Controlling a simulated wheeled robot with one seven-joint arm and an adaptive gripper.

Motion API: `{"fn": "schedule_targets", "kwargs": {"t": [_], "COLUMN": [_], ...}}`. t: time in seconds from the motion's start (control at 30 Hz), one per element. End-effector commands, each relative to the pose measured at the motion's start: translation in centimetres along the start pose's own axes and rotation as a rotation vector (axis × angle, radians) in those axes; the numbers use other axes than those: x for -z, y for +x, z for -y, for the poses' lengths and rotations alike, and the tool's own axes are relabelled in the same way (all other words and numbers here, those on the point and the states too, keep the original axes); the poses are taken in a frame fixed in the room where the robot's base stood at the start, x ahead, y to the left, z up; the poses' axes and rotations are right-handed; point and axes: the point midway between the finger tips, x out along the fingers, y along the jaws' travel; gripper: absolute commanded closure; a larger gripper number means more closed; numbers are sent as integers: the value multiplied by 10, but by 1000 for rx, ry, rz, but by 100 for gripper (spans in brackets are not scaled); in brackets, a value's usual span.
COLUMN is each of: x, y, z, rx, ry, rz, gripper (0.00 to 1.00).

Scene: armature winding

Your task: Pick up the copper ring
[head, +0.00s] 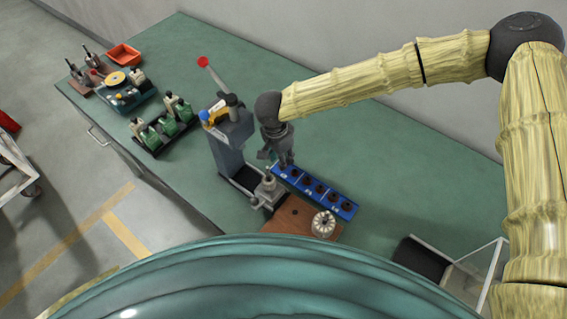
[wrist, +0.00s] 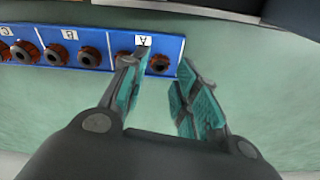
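Several copper-brown rings with dark centres sit in a row in a blue tray (head: 346,209), which also shows in the wrist view (wrist: 172,46). I cannot tell which ring is meant. One ring (wrist: 160,64) lies at the tray's end beside the label A, seen in the gap between my fingertips. Another (wrist: 122,58) is partly hidden by my left finger. My gripper (wrist: 160,72) is open and empty. In the head view my gripper (head: 284,162) points down over the far left end of the tray and hides what lies there.
A brown wooden board (head: 287,218) with a pale slotted disc (head: 323,223) lies in front of the tray. A grey machine (head: 230,140) with a red-knobbed lever stands left of my gripper. Green bench top (head: 420,190) is clear to the right.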

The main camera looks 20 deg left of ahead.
Motion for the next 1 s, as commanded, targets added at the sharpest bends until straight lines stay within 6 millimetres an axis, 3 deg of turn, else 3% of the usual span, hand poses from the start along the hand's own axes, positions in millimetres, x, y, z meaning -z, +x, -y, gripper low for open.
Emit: {"fn": "schedule_targets", "kwargs": {"t": [0.2,0.47,0.63,1.0], "x": [0,0,0,1], "y": [24,29,29,27], "z": [-1,-1,-1,-1], "rx": [-1,0,0,0], "ry": [1,0,1,1], "rz": [1,0,0,0], "gripper": [70,70,94,94]}}
